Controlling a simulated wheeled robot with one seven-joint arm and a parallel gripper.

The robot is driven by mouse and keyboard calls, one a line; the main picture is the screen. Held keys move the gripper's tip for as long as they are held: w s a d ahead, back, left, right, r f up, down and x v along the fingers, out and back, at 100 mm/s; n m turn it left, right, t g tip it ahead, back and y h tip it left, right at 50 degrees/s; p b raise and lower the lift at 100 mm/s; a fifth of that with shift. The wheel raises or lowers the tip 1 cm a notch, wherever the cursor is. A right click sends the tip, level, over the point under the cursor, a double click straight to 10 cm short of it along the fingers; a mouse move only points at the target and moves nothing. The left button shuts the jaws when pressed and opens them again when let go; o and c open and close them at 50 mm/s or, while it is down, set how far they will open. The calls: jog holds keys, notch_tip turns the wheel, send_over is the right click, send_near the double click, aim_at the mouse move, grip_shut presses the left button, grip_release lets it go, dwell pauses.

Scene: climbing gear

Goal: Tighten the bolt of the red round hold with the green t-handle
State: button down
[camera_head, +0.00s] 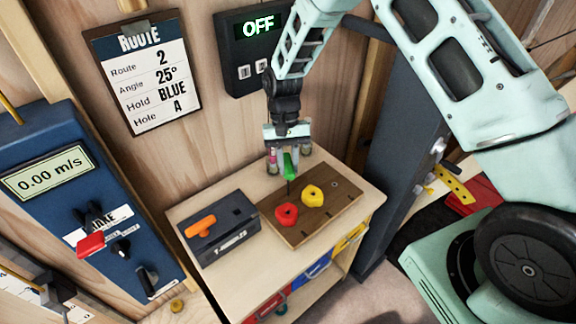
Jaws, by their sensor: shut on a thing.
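The red round hold (286,214) sits on a brown wooden board at the left of a yellow hold (313,196). My gripper (288,160) is above the board and shut on the green t-handle (289,170). The handle's thin dark shaft points down toward the red hold. I cannot tell whether its tip touches the bolt, which is too small to make out.
The brown board (340,206) lies on a small wooden cabinet top (185,213). A dark box (225,236) with an orange t-handle (200,227) stands left of it. A blue panel (45,205) is at far left. A display (255,40) reading OFF hangs behind my arm.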

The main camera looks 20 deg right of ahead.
jog(key=shift+r+p, duration=0.6)
jog(key=shift+r, duration=2.1)
